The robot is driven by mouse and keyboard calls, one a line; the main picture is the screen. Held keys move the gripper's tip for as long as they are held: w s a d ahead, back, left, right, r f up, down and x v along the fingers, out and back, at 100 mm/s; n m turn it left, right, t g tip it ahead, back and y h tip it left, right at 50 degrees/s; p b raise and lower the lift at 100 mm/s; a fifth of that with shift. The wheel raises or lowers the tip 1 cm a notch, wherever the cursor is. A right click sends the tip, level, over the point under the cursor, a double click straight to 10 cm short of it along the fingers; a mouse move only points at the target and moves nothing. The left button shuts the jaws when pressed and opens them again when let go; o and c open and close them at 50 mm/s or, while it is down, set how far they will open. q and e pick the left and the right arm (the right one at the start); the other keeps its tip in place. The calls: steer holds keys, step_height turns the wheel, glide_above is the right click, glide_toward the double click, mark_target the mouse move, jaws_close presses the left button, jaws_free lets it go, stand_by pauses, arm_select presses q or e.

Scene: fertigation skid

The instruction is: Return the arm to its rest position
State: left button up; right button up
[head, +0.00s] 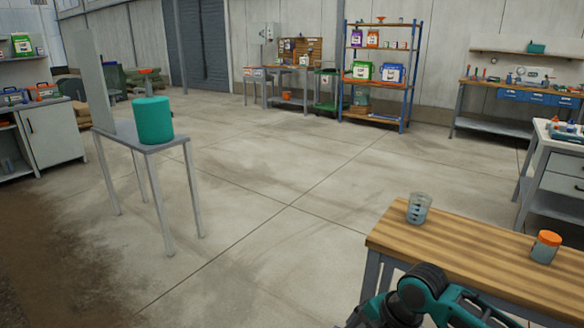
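One of my arms (425,292), teal and dark grey, shows at the bottom right, in front of the near edge of a wooden-topped table (470,255). Only some of its links and a joint are in view. Neither gripper can be seen in the head view, so I cannot tell whether either holds anything. The arm looks bent at the joint, and its lower part runs out of the picture.
A clear graduated beaker (418,209) and an orange-lidded jar (545,247) stand on the wooden table. A teal tank (153,121) stands on a grey stand (166,146) at left. Shelving (405,95) and workbenches line the back. The concrete floor between is clear.

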steer(key=s+a+f+m+t+y, duration=0.2)
steer(key=s+a+f+m+t, duration=0.25)
steer(key=m, duration=0.55)
steer(key=s+d+f+m+t+h+p, duration=0.1)
steer(key=s+d+f+m+t+h, duration=0.1)
steer(key=s+d+m+t, duration=0.3)
steer(key=s+d+m+h, duration=0.1)
steer(key=s+d+m, duration=0.1)
steer(key=s+m, duration=0.2)
steer(key=shift+s+m, duration=0.25)
steer(key=shift+m, duration=0.85)
steer(key=shift+f, duration=0.1)
